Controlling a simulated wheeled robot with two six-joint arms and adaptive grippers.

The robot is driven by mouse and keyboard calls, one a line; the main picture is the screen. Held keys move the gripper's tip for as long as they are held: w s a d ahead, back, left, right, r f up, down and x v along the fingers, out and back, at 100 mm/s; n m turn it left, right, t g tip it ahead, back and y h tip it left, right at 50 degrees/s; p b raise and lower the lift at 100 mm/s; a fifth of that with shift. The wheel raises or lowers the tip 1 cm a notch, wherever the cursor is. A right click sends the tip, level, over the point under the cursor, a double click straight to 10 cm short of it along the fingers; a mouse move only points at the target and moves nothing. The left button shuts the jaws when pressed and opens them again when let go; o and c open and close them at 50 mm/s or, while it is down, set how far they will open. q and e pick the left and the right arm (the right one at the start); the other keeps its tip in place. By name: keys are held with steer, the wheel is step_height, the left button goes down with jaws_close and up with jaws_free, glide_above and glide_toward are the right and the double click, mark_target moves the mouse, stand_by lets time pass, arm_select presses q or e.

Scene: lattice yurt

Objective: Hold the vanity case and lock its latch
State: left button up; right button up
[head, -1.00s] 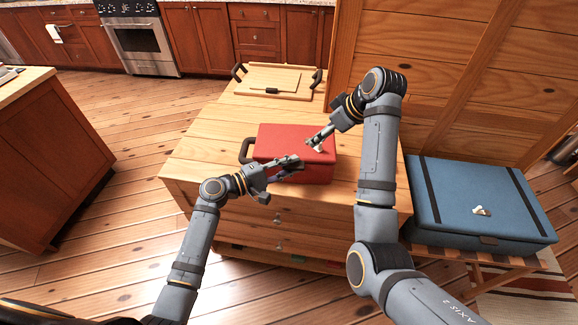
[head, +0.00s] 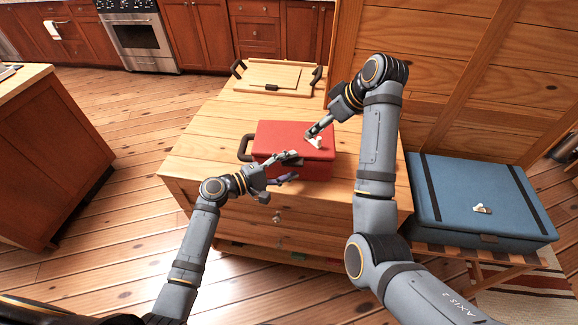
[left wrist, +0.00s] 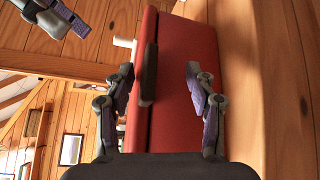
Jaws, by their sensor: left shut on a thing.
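The red vanity case (head: 295,138) lies on the wooden chest of drawers, its lid down. A black handle (head: 246,148) sticks out at its left end. In the left wrist view, a dark latch piece (left wrist: 149,75) shows on the red case (left wrist: 185,50). My left gripper (head: 290,168) is at the case's front, its fingers apart and spanning part of the case and latch piece; exact contact is hidden. My right gripper (head: 312,131) is above the lid beside a small white piece (head: 315,143). Its jaw opening is too small to judge.
The chest of drawers (head: 200,150) has free top to the left of the case. A wooden tray (head: 245,92) with black handles stands behind it. A blue case (head: 470,190) with a white piece on it lies on a low stand at right, beside a wooden wall (head: 450,60).

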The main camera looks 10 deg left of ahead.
arm_select(q)
steer(key=shift+f, duration=0.1)
steer(key=v, duration=0.8)
steer(key=shift+w, duration=0.1)
steer(key=shift+x, duration=2.9)
